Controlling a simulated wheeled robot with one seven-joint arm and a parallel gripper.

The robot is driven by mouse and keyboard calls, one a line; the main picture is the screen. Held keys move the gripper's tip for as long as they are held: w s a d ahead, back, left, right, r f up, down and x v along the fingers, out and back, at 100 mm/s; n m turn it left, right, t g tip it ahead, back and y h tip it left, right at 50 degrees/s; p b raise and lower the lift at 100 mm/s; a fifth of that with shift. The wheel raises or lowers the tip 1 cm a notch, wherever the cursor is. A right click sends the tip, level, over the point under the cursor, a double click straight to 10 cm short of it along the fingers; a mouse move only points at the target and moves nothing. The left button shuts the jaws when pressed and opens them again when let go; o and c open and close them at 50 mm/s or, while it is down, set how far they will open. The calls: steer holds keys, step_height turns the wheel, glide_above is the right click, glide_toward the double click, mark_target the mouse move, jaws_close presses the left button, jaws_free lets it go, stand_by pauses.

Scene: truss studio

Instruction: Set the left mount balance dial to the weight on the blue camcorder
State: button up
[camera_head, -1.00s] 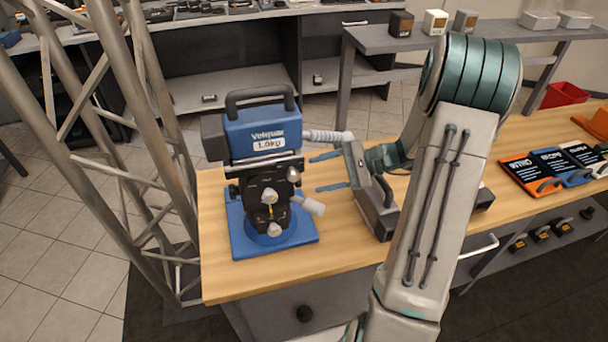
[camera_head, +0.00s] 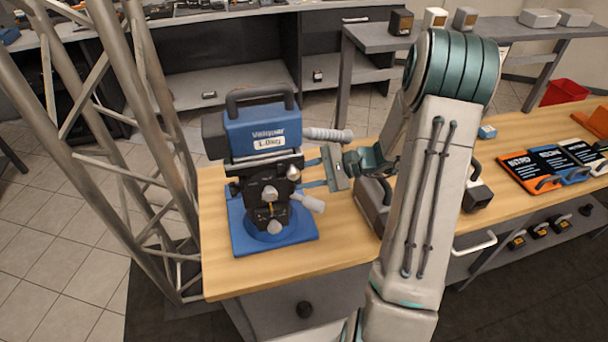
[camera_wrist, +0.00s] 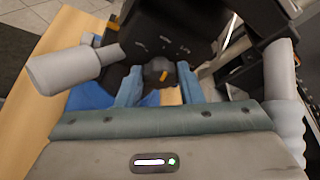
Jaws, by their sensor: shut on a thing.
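The blue camcorder (camera_head: 262,133) sits on the left mount (camera_head: 268,200), above a blue base plate (camera_head: 243,243). Its white label (camera_head: 270,143) reads 1.0kg. My gripper (camera_head: 303,174) reaches in from the right at the mount's side, just below the camcorder. In the wrist view my gripper (camera_wrist: 160,80) has its blue fingers on either side of a dark round balance dial (camera_wrist: 157,66) with an orange pointer mark, shut on it. The dial's scale is too small and dark to read.
Two grey handles stick out of the mount, one high (camera_head: 328,135) and one low (camera_head: 307,202), close to my gripper. A grey case (camera_head: 372,207) stands to the right, partly behind my arm. A metal truss (camera_head: 150,150) rises at the left. The bench's front left is clear.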

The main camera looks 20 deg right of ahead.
steer(key=shift+w+r+m+g+h+p, duration=0.15)
steer(key=shift+m+g+p, duration=0.65)
steer(key=shift+m+p, duration=0.6)
steer(key=shift+w+m+g+h+p, duration=0.15)
steer(key=shift+m+g+p, duration=0.75)
steer(key=shift+p, duration=0.75)
steer(key=o, duration=1)
steer(key=shift+c, duration=0.2)
